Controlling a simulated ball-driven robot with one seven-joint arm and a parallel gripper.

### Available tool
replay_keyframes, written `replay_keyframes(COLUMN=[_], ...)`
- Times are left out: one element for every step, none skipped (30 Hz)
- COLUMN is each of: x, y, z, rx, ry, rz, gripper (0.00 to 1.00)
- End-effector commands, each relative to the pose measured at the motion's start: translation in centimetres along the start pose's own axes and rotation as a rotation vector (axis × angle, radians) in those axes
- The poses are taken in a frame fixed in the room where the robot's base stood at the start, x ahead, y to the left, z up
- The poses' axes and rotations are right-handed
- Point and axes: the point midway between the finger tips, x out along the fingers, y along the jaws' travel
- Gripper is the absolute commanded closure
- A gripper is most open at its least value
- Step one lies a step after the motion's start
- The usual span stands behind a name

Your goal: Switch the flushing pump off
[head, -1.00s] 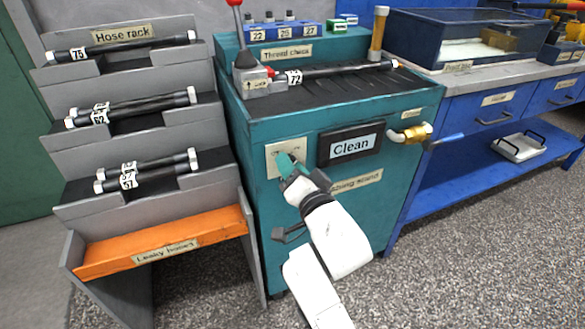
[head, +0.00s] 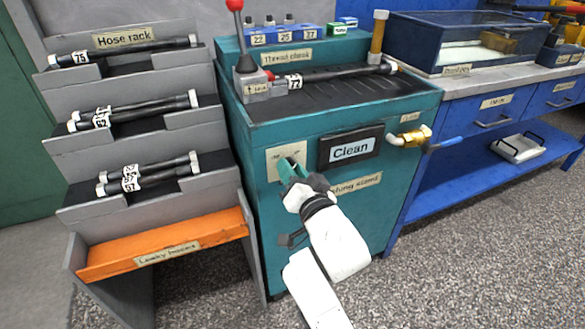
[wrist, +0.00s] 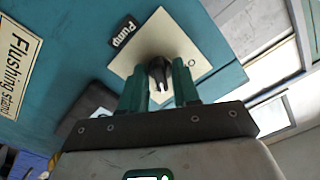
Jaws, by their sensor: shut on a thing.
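The flushing pump's switch is a dark rotary knob (wrist: 158,74) on a cream plate (head: 273,165) on the front of the teal flushing stand (head: 268,215). A "Pump" label (wrist: 123,34) sits beside the plate in the wrist view. My gripper (head: 290,168) reaches the plate from the front, its green fingers on either side of the knob. In the wrist view my gripper (wrist: 159,84) is shut on the knob. The fingers hide part of the knob and plate. The plate's small marks are too small to read surely in the head view.
A framed "Clean" sign (head: 350,149) is right of the plate. A brass valve with a blue handle (head: 416,138) sticks out further right. A red-knobbed lever (head: 237,40) and a hose numbered 72 (head: 335,74) are on top. The hose rack (head: 150,70) stands left.

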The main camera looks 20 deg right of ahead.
Motion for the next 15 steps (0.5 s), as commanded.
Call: replay_keyframes(x=[-0.02,-0.03,-0.03,-0.03,-0.02,-0.02,-0.02,-0.03,-0.04,-0.04,-0.04,-0.04,-0.04,-0.04,-0.04], y=[-0.05,-0.07,-0.09,-0.08,-0.07,-0.05,-0.05,-0.05,-0.04,-0.03,-0.01,0.0,0.0,0.0,0.01], z=[-0.15,-0.17,-0.2,-0.2,-0.19,-0.16,-0.16,-0.17,-0.18,-0.18,-0.16,-0.14,-0.14,-0.14,-0.15], rx=[-0.041,-0.068,-0.104,-0.133,-0.162,-0.2,-0.228,-0.257,-0.295,-0.324,-0.353,-0.391,-0.42,-0.448,-0.486], ry=[-0.003,-0.002,-0.002,-0.002,-0.002,-0.003,-0.003,-0.003,-0.002,-0.003,-0.003,-0.003,-0.003,-0.003,-0.003], rz=[0.003,0.003,0.002,0.002,0.002,0.003,0.002,0.002,0.002,0.002,0.003,0.002,0.002,0.002,0.002], gripper=[1.0,1.0,1.0,1.0,1.0,1.0,1.0,1.0,1.0,1.0,1.0,1.0,1.0,1.0,1.0])
